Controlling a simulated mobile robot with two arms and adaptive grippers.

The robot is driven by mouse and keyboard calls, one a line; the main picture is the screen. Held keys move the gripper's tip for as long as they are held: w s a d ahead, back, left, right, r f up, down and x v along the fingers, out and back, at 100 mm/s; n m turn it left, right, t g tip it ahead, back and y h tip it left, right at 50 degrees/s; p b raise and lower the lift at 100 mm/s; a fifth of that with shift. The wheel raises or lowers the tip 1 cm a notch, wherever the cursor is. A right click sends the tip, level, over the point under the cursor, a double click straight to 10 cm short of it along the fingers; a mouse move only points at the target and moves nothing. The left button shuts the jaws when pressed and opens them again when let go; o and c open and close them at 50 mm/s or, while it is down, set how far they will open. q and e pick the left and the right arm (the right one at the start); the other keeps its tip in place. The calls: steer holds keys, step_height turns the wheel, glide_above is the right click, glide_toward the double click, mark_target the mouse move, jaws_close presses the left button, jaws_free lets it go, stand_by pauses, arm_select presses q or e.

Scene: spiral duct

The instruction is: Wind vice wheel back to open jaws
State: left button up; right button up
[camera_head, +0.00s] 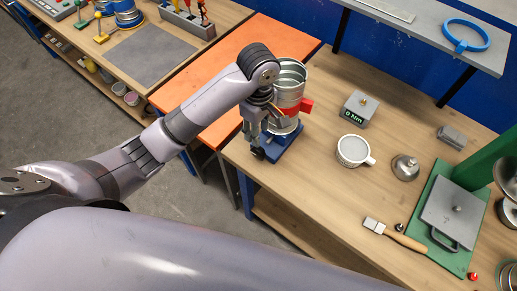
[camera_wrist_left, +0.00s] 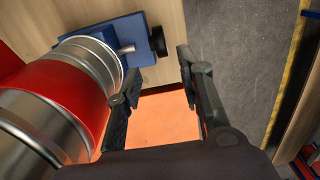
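The blue vice (camera_head: 284,141) stands at the left front corner of the wooden bench and holds a silver spiral duct (camera_head: 290,78) with a red band (camera_head: 304,106). The vice also shows at the top of the left wrist view (camera_wrist_left: 108,32). Its dark wheel (camera_wrist_left: 158,41) sits on a short metal screw (camera_wrist_left: 126,49) at the vice's near end. My left gripper (camera_wrist_left: 157,68) is open, its two fingers apart with nothing between them, just short of the wheel. In the head view my left gripper (camera_head: 256,134) hangs beside the vice and partly hides it. My right gripper is out of view.
An orange-topped table (camera_head: 225,115) adjoins the bench on the left. The bench between vice and mug is clear.

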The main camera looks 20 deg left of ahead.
mark_target(258, 149)
arm_select(q)
step_height(258, 149, down, 12)
steer(key=shift+r, duration=0.2)
jaws_close()
stand_by(0.5)
